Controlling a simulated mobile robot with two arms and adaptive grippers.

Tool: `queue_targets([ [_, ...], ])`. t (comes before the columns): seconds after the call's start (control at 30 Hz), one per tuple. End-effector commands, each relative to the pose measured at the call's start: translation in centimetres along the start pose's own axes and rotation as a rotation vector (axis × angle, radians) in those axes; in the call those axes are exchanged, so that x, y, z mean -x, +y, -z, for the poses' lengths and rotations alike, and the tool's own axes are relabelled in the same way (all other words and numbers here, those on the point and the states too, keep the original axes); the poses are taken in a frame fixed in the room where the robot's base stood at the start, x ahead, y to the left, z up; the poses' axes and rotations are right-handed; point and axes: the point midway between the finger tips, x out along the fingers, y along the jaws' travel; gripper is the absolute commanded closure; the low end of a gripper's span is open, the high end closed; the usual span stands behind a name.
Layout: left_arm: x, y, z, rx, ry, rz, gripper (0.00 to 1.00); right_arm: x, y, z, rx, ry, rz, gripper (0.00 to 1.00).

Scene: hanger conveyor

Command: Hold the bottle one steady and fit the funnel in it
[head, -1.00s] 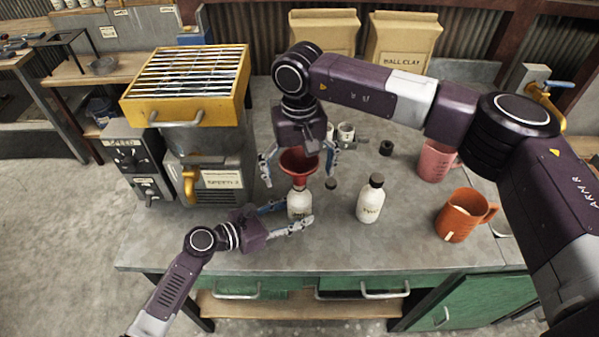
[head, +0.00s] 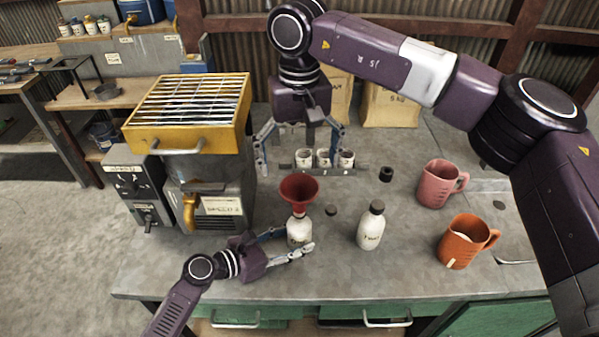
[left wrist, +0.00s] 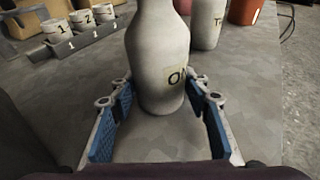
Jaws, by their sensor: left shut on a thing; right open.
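Bottle one (head: 299,234) is a white bottle standing upright on the bench, with "ON" readable on its label in the left wrist view (left wrist: 165,60). My left gripper (head: 290,246) is shut on its lower body, a finger on each side. The dark red funnel (head: 299,187) sits upright on the bottle, wide end up, with its narrow end at the bottle's mouth; the spout inside is hidden. My right gripper (head: 298,150) is open and empty, raised above and behind the funnel, clear of it.
A second, capped white bottle (head: 371,226) stands to the right. Orange (head: 462,243) and pink (head: 436,186) jugs stand farther right. Small numbered cups in a rack (head: 352,171) are behind. Dark caps (head: 331,210) lie nearby. A yellow-topped machine (head: 190,105) stands left.

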Motion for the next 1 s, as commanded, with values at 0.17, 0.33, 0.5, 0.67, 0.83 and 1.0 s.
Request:
queue_targets([
  [0.17,0.0,0.0,0.0,0.000,0.000,0.000,0.70,0.2,0.0,0.0,0.000,0.000,0.001,0.09],
  [0.33,0.0,0.0,0.0,0.000,0.000,0.000,0.51,0.2,0.0,0.0,0.000,0.000,0.001,0.09],
  [0.5,0.0,0.0,0.0,0.000,0.000,0.000,0.36,0.2,0.0,0.0,0.000,0.000,0.001,0.09],
  [0.67,0.0,0.0,0.0,0.000,0.000,0.000,0.36,0.1,0.0,0.0,0.000,0.000,0.001,0.09],
  [0.83,0.6,0.0,0.1,0.000,0.001,-0.001,0.36,0.1,0.0,0.0,0.000,0.000,0.001,0.09],
  [1.0,3.2,0.0,0.1,-0.002,0.002,-0.001,0.36,0.1,0.0,0.0,0.000,0.000,0.001,0.09],
])
